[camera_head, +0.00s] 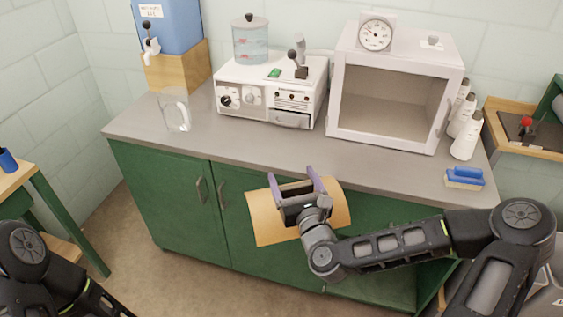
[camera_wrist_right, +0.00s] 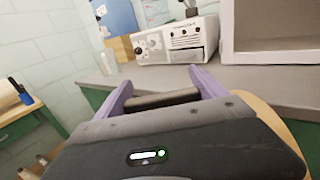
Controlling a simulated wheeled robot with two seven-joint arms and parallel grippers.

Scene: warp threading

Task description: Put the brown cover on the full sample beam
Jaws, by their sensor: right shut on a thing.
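The brown cover (camera_head: 265,222) is a curved tan sheet in the air in front of the counter. My right gripper (camera_head: 297,184) is shut on it, with its purple fingers pointing toward the counter. In the right wrist view a dark bar (camera_wrist_right: 160,98) lies between the fingers of my right gripper (camera_wrist_right: 157,92), and an edge of the cover (camera_wrist_right: 262,108) shows at the right. A pale roll (camera_wrist_right: 8,96) at the left edge of the wrist view may be the sample beam; I cannot tell. My left gripper is out of view; only that arm shows.
The grey counter (camera_head: 240,145) has green cabinets below. A table (camera_head: 20,178) stands left, past open floor.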

